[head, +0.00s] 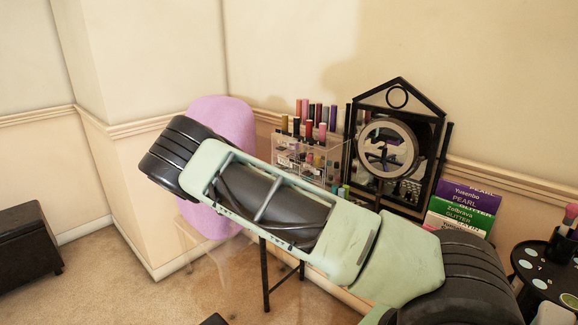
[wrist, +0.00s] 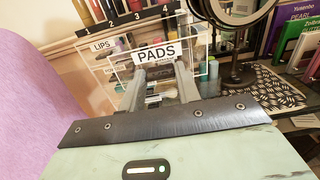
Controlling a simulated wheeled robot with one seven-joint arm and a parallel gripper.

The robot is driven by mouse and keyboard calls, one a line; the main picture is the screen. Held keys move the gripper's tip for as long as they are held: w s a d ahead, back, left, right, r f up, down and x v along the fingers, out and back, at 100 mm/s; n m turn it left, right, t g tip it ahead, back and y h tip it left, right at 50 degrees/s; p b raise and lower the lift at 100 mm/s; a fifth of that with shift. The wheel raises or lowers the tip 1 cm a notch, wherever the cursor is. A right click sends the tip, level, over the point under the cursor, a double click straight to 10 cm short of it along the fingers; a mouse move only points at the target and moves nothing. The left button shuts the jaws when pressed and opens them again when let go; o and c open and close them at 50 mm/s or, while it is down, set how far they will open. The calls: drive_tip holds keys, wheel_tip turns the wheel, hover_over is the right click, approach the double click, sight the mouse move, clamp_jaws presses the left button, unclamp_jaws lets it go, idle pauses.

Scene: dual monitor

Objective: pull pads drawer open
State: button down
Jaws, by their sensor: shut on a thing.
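The clear acrylic organizer (head: 333,152) stands on the table by the wall, partly covered by my arm in the head view. In the wrist view, its pads drawer (wrist: 157,53) has a white label reading PADS. The drawer front looks nearer to me than the LIPS drawer (wrist: 103,45) at its left. My gripper (wrist: 160,76) has its two grey fingers at the lower part of the pads drawer front, shut on the drawer. The exact contact is hard to see through the clear plastic. My gripper is hidden in the head view.
Lipsticks (head: 318,112) stand on top of the organizer. A round mirror (head: 387,148) in a black frame is to its right, with stacked boxes (head: 462,207) beyond. A purple cushioned thing (head: 222,122) stands close at left, also large in the wrist view (wrist: 38,105).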

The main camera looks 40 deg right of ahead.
drive_tip(key=shift+a, duration=0.25)
drive_tip(key=c, duration=1)
unclamp_jaws()
drive_tip(key=s+a+b, duration=0.1)
drive_tip(key=a+b, duration=0.2)
drive_tip(key=a, duration=1.4)
drive_tip(key=shift+s+a, duration=0.2)
